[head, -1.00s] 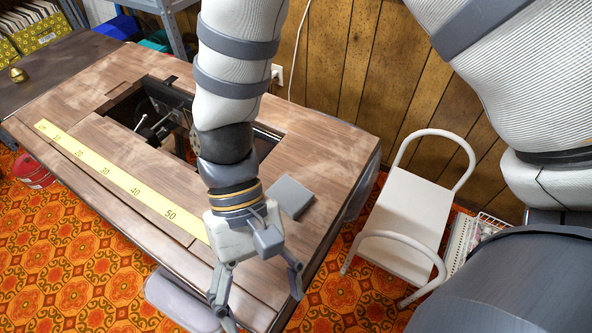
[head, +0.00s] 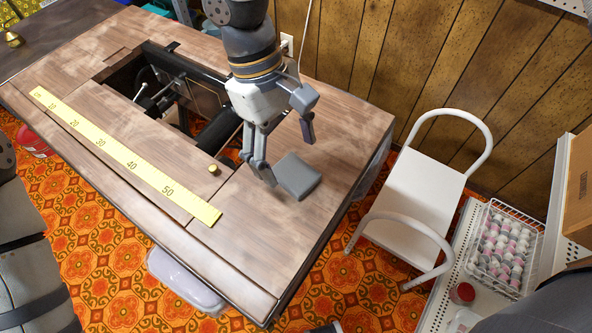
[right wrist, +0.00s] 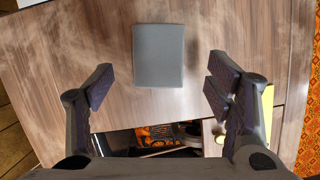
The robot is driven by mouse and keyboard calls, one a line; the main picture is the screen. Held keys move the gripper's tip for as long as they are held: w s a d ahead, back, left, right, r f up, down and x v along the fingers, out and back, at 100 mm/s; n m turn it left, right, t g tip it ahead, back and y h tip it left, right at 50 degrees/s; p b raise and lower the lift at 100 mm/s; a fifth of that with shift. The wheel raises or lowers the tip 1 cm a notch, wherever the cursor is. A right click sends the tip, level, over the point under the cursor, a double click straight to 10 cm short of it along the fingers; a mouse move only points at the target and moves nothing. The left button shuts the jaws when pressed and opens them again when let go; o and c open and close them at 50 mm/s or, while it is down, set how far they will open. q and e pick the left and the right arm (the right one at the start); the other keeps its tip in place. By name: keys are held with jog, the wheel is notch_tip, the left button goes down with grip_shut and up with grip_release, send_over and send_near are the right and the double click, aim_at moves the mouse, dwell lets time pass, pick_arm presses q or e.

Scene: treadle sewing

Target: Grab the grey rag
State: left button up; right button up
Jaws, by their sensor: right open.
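The grey rag (head: 297,177) is a flat, folded square on the right part of the wooden sewing table top. In the right wrist view the rag (right wrist: 159,50) lies flat on the wood. My right gripper (head: 289,158) is open and empty above the table, just behind and beside the rag in the head view. In the wrist view the rag lies ahead of the gap between its spread fingers, apart from them. My left gripper is out of view.
The table (head: 270,250) has an open well with the dark machine (head: 195,95). A yellow ruler (head: 120,155) and a small brass knob (head: 213,169) lie near it. A white step stool (head: 412,200) stands to the right, by a wire basket (head: 503,248).

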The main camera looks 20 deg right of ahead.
aim_at(295, 172)
jog(key=x, duration=0.3)
jog(key=shift+s+d+f, duration=0.1)
jog(key=shift+d+f, duration=0.1)
jog(key=shift+f, duration=0.1)
jog(key=c, duration=1)
jog(key=shift+c, duration=0.2)
